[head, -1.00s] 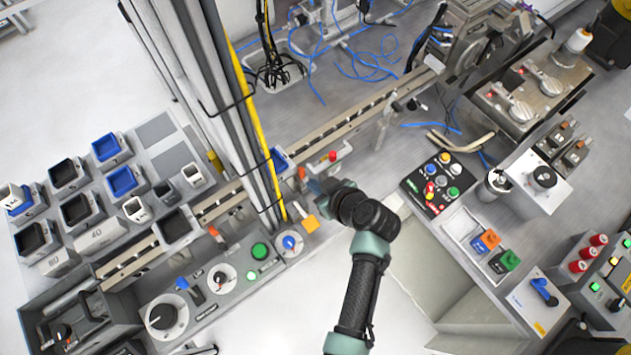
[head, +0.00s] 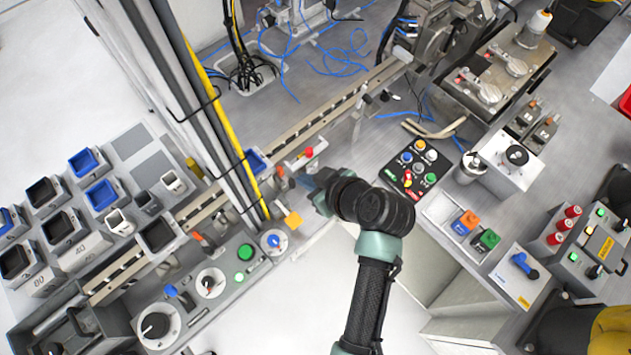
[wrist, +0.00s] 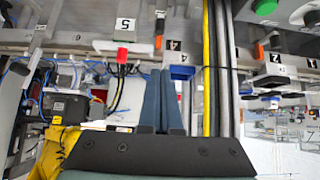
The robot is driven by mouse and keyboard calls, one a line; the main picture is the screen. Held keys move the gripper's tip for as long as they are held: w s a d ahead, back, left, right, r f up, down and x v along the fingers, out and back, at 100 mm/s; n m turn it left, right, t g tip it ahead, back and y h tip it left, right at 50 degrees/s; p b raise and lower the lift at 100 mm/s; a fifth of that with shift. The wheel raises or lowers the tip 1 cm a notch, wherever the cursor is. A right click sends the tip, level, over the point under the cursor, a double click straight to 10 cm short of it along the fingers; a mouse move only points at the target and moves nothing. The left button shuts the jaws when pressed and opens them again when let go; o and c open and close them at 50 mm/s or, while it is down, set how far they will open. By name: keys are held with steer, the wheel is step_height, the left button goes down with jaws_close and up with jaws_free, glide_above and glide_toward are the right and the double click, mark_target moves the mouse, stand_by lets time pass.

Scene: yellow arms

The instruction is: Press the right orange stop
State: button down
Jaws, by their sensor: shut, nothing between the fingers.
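The right orange stop (head: 280,171) is a small upright orange piece on the conveyor rail, between a blue block (head: 257,161) and a red-topped part (head: 309,152). In the wrist view the stop (wrist: 158,42) shows just beyond my fingertips, with a gap that I cannot measure. Another orange stop (head: 199,238) stands further left along the rail; it also shows in the wrist view (wrist: 259,50). My gripper (head: 302,181) is just right of the right stop in the head view. In the wrist view its blue fingers (wrist: 160,73) are together and empty.
Grey posts and a yellow tube (head: 222,125) rise left of the stop. An orange tag (head: 292,219) sits at the bench edge below it. A black button panel (head: 414,167) lies to the right. Blue and black bins (head: 100,195) stand at left.

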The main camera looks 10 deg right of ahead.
steer(key=shift+v, duration=1.65)
